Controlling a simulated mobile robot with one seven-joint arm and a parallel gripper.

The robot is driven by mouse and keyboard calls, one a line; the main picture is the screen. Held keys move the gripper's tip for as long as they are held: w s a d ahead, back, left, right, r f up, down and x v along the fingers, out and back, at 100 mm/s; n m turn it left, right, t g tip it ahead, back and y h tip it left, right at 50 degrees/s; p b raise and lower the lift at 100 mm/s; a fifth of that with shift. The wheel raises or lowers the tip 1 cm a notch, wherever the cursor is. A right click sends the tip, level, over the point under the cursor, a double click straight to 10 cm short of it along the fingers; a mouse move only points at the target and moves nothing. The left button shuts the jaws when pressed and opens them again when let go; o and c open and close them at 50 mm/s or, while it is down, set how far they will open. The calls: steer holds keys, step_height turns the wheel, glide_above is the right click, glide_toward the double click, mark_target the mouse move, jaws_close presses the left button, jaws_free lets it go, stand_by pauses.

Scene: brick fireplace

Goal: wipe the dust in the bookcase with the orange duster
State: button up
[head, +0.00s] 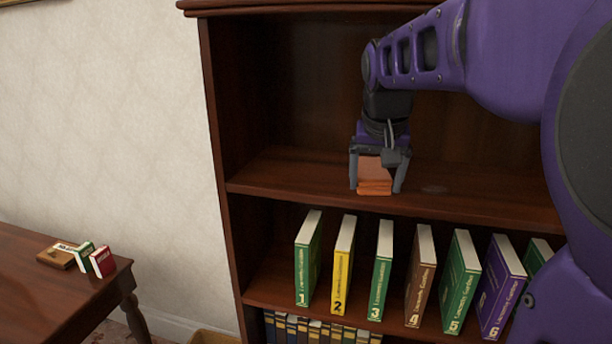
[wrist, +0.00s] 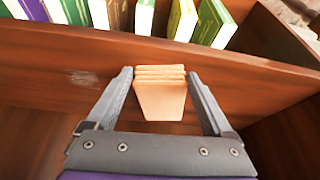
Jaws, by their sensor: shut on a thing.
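The wooden bookcase (head: 215,100) has an upper shelf (head: 290,178) that holds no books. My gripper (head: 375,187) points down over this shelf, its fingers on either side of the orange duster (head: 374,175). It is shut on the duster, which is at the shelf's surface near the front edge; I cannot tell whether it touches the wood. In the wrist view the layered duster (wrist: 160,98) sits between the fingers. A faint pale dust patch (head: 435,188) lies to the right of my gripper in the head view. It also shows in the wrist view (wrist: 84,78), left of the duster.
Several numbered books (head: 341,268) stand on the shelf below, with smaller books (head: 322,331) under them. The bookcase's left side wall bounds the upper shelf. A wooden table (head: 50,300) with small books (head: 102,262) stands at the left. The upper shelf left of my gripper is clear.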

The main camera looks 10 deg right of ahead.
mark_target(354, 195)
steer(key=shift+s+d+f, duration=0.1)
steer(key=shift+s+d, duration=0.15)
steer(key=shift+d, duration=0.4)
steer(key=shift+s+d, duration=0.3)
steer(key=shift+d, duration=0.3)
steer(key=shift+s+d+f, duration=0.1)
steer(key=shift+s+d, duration=0.15)
steer(key=shift+d, duration=0.4)
steer(key=shift+s+d+r+p, duration=0.15)
steer(key=shift+s+d, duration=0.3)
steer(key=shift+d, duration=0.7)
steer(key=shift+s+d+r+p, duration=0.1)
steer(key=shift+s+d, duration=0.4)
steer(key=shift+d, duration=0.65)
steer(key=shift+s+d+r+p, duration=0.15)
steer(key=shift+s+d, duration=0.3)
steer(key=shift+d, duration=0.7)
steer(key=shift+s+d+f, duration=0.1)
steer(key=shift+s+d, duration=0.3)
steer(key=shift+d, duration=0.45)
steer(key=shift+s+d+f, duration=0.1)
steer(key=shift+s+d, duration=0.25)
steer(key=shift+d, duration=0.5)
